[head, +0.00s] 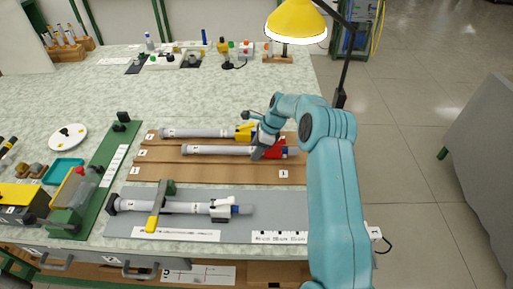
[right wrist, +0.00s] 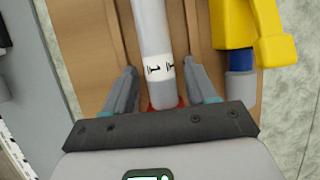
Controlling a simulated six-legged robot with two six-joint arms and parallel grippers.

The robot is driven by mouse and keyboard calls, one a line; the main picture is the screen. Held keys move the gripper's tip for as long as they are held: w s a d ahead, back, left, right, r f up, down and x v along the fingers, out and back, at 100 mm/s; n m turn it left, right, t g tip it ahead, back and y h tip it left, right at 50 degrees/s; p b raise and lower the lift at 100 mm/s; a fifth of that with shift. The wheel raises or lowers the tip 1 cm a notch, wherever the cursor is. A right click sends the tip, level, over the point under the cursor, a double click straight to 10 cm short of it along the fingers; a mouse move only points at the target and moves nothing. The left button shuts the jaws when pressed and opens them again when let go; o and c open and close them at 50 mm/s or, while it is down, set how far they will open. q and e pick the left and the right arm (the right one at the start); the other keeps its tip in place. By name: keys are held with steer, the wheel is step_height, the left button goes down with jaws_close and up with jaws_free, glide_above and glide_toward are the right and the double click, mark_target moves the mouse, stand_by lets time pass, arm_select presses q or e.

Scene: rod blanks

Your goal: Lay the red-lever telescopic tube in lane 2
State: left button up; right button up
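The red-lever tube (head: 215,150) lies along the middle lane of the brown lane board (head: 215,172), its red lever part (head: 276,151) at the right end. In the right wrist view its grey tube (right wrist: 148,25) runs between the lane ridges, with a white band and a bit of red near the palm. My right gripper (right wrist: 162,82) is open, its fingers on either side of the tube with gaps showing. In the head view the right gripper (head: 262,150) hides part of the lever end. The left gripper is out of view.
A yellow-lever tube (head: 195,133) lies in the far lane, close beside. The near lane is empty. A white-lever tube (head: 180,207) lies on a grey mat (head: 270,220) in front, under a yellow-ended bar. A yellow lamp (head: 296,20) stands behind.

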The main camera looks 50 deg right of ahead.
steer(key=v, duration=1.6)
steer(key=shift+d+r, duration=0.1)
steer(key=shift+r, duration=0.1)
